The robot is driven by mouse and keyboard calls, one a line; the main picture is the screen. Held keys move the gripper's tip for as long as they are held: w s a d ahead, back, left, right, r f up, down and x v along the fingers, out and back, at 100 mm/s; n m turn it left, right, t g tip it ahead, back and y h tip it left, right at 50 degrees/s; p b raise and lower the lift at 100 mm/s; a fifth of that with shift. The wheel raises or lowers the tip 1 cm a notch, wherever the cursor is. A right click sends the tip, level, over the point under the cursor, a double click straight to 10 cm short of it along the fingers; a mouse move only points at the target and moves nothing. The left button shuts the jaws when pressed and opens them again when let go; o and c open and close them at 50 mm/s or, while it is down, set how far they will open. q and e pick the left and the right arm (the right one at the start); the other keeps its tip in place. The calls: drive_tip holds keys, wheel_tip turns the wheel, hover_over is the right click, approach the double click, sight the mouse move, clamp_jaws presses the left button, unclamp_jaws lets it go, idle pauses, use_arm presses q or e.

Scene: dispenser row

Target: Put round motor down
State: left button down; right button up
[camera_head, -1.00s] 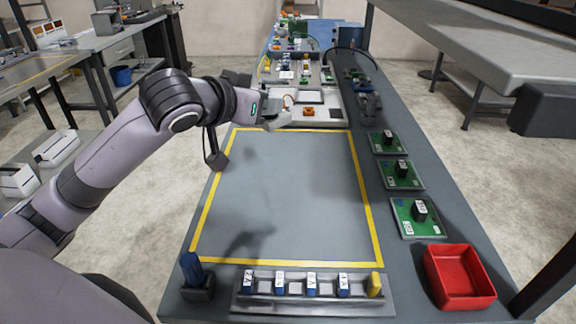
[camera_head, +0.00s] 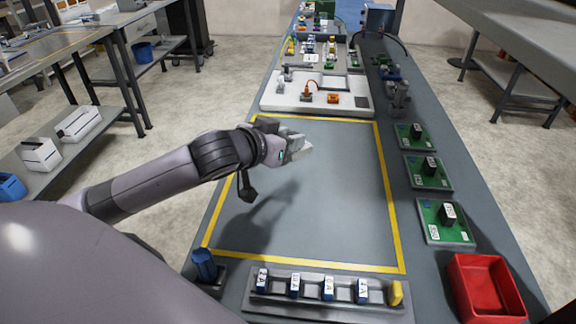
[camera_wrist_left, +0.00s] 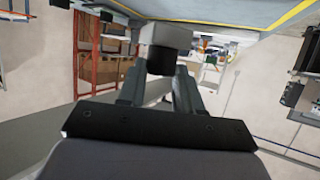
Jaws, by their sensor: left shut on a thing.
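My left gripper (camera_head: 290,150) hangs above the far part of the yellow-outlined area (camera_head: 325,200) of the grey bench, with its shadow on the surface below. In the left wrist view my left gripper (camera_wrist_left: 160,78) has its two fingers shut on the round motor (camera_wrist_left: 164,40), a light grey piece with a dark round part between the fingertips. In the head view the motor is small and pale at the fingertips, hard to tell from the gripper. My right gripper is not in view.
The outlined area is otherwise bare. A white tray (camera_head: 275,98) with orange parts lies beyond it. A rack (camera_head: 325,301) with several labelled blocks is at the near edge, a blue cylinder (camera_head: 204,263) to its left. Green boards (camera_head: 427,182) and a red bin (camera_head: 490,290) line the right.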

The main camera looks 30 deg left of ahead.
use_arm(q)
wheel_tip(320, 180, down, 7)
drive_tip(key=shift+f+b, duration=0.2)
drive_tip(key=shift+b, duration=0.1)
drive_tip(key=shift+f, duration=0.1)
drive_tip(key=c, duration=0.8)
unclamp_jaws()
drive_tip(key=shift+o, duration=0.2)
